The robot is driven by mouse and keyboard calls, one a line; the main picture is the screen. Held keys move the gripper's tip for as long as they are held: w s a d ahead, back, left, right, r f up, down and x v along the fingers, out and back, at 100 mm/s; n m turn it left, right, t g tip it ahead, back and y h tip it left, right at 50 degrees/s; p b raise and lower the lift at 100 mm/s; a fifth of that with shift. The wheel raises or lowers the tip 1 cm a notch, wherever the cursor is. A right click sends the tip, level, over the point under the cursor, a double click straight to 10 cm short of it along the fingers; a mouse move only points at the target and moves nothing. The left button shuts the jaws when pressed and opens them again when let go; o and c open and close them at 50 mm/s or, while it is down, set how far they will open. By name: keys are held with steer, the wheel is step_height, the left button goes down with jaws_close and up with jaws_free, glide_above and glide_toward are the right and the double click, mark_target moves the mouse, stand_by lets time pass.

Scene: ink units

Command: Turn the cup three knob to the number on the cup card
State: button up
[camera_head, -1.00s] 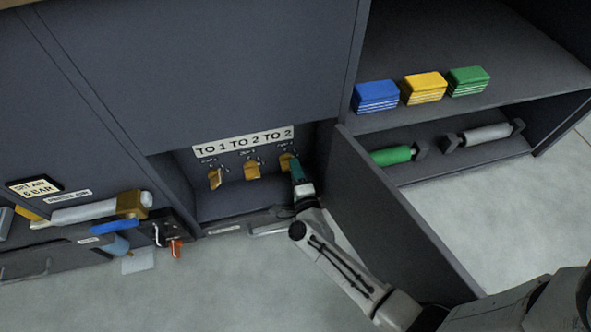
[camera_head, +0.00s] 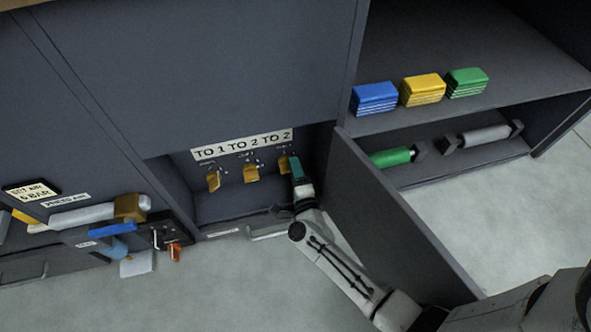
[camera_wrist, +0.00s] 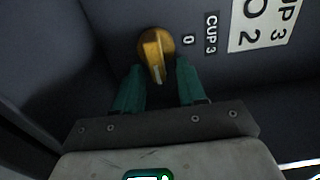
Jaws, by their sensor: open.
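The cup three knob (camera_wrist: 154,50) is yellow, on a dark panel in the wrist view. Its grip points down the picture, with a pale line near the lower end. Beside it are a "0" mark and a "CUP 3" label (camera_wrist: 211,33). A white card (camera_wrist: 262,22), partly cut off, reads "...UP 3" and "...O 2". My gripper (camera_wrist: 158,80) has green fingers, open and apart, one to each side of the knob's lower end; contact cannot be told. In the head view the knob (camera_head: 284,164) is rightmost of three, partly hidden by my gripper (camera_head: 296,164).
Two other yellow knobs (camera_head: 213,181) (camera_head: 251,173) sit to the left under a card strip (camera_head: 242,145) reading "TO 1 TO 2 TO 2". An open cabinet door (camera_head: 395,225) stands close right of my arm. A handle (camera_head: 268,232) lies below the niche.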

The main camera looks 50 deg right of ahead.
steer(key=p+v, duration=0.3)
steer(key=v, duration=0.7)
steer(key=shift+s+a, duration=0.25)
steer(key=shift+s, duration=0.05)
